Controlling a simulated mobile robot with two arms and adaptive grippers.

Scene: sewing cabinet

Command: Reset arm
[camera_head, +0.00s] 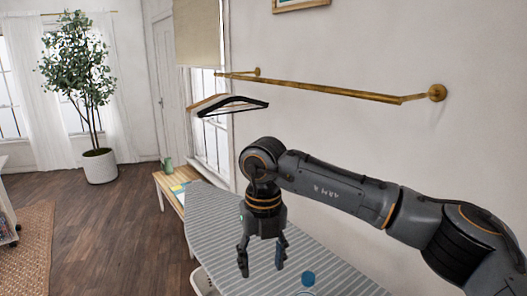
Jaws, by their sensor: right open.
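My right arm comes in from the lower right, bent, with its forearm running left across the picture. My right gripper (262,265) hangs pointing down over the grey striped ironing board (212,218). Its two fingers are apart with nothing between them. My left gripper is not in view.
A brass rail (335,90) is fixed to the wall above the arm. Dark and wooden hangers (232,104) show near its left end. A blue round thing (308,279) is at the bottom. A wooden table (172,188) with a green mug (168,163) stands behind the board. Open floor lies left.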

